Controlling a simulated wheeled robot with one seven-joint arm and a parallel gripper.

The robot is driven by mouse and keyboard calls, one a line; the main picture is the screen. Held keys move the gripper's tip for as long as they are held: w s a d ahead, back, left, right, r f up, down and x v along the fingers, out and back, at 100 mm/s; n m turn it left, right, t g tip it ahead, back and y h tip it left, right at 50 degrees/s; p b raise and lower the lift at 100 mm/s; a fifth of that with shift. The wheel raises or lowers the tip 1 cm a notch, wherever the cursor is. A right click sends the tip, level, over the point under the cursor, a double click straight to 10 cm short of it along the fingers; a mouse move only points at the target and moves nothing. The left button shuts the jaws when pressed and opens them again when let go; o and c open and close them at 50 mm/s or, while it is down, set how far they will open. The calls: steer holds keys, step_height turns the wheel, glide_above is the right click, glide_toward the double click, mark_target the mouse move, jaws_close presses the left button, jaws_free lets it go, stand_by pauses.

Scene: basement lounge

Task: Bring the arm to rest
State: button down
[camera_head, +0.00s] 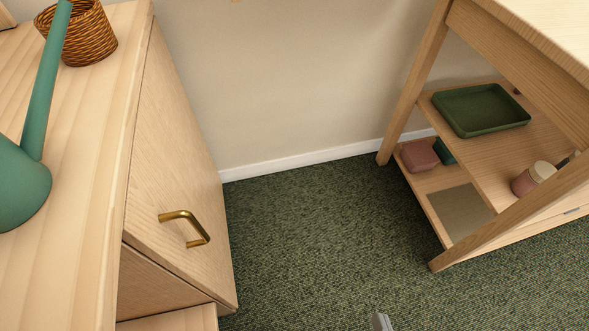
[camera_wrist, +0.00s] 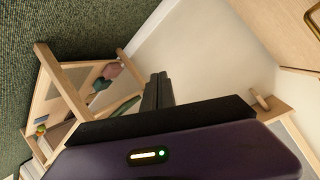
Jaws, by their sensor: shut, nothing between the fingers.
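My gripper (camera_wrist: 157,92) shows in the wrist view as two dark fingers side by side, pressed together with nothing between them. The purple and black gripper body fills the lower part of that view, with a small lit panel on it. The fingers are in free air and touch nothing that I can see. In the head view only a small grey piece, likely of my arm, shows at the bottom edge; the rest of the arm is out of that view.
A wooden cabinet (camera_head: 165,130) with a brass handle (camera_head: 186,226) stands left, bearing a green watering can (camera_head: 22,188) and wicker basket (camera_head: 84,38). A wooden shelf unit (camera_head: 410,85) with a green tray (camera_head: 482,108) stands right. Green carpet (camera_head: 300,230) between them is clear.

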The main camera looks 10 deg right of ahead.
step_height(320, 180, up, 40)
steer(key=s+d+n+t+y+p, duration=0.1)
steer(key=n+p, duration=0.6)
steer(key=p, duration=2.4)
steer(key=shift+d+n+t+y+p, duration=0.35)
steer(key=shift+d+t+y, duration=0.15)
steer(key=shift+d, duration=0.3)
steer(key=shift+r, duration=0.1)
